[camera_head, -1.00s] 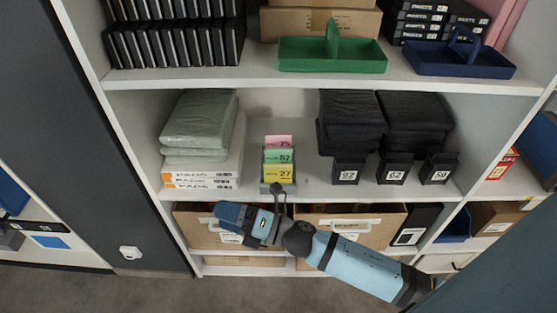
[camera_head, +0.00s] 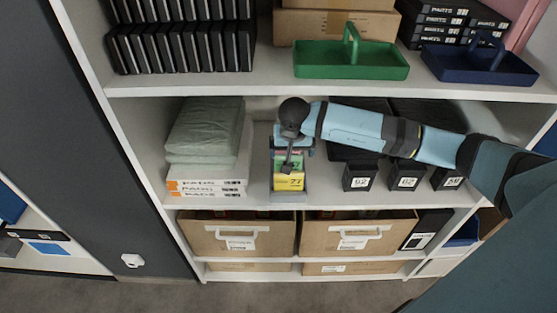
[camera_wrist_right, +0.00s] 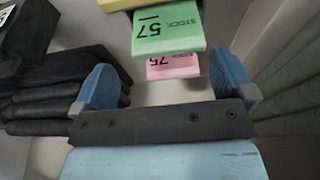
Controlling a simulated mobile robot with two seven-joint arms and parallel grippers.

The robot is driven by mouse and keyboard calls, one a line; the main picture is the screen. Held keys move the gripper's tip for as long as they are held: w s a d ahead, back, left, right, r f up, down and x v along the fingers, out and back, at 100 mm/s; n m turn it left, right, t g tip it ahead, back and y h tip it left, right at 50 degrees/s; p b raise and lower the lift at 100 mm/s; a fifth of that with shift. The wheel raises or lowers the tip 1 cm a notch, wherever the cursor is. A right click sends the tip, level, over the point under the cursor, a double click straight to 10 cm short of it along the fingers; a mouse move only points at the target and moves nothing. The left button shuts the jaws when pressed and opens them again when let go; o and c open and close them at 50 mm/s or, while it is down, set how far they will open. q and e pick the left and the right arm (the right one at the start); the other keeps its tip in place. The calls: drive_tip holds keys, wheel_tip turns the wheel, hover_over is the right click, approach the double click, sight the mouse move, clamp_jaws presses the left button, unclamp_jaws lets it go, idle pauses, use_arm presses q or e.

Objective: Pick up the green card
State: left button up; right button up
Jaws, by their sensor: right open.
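The green card (camera_wrist_right: 168,32), printed "STOCK 57", stands between a pink card (camera_wrist_right: 172,67) and a yellow card (camera_wrist_right: 92,4) in the right wrist view. Nothing is held. My left gripper is not in view.
Black folded stacks (camera_wrist_right: 48,85) and black boxes with number labels (camera_head: 359,177) stand to the right in the head view. Green folded packs (camera_head: 206,130) stand left. The upper shelf (camera_head: 200,88), with a green caddy (camera_head: 350,66), runs above my arm.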

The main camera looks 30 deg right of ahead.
drive_tip(key=x, duration=0.3)
drive_tip(key=shift+w+a, duration=0.15)
drive_tip(key=shift+w, duration=0.15)
drive_tip(key=x, duration=0.3)
drive_tip(key=shift+w+f, duration=0.1)
drive_tip(key=shift+f, duration=0.5)
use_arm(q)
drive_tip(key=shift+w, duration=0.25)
use_arm(e)
drive_tip(key=shift+c, duration=0.5)
drive_tip(key=shift+w, duration=0.1)
drive_tip(key=c, duration=0.5)
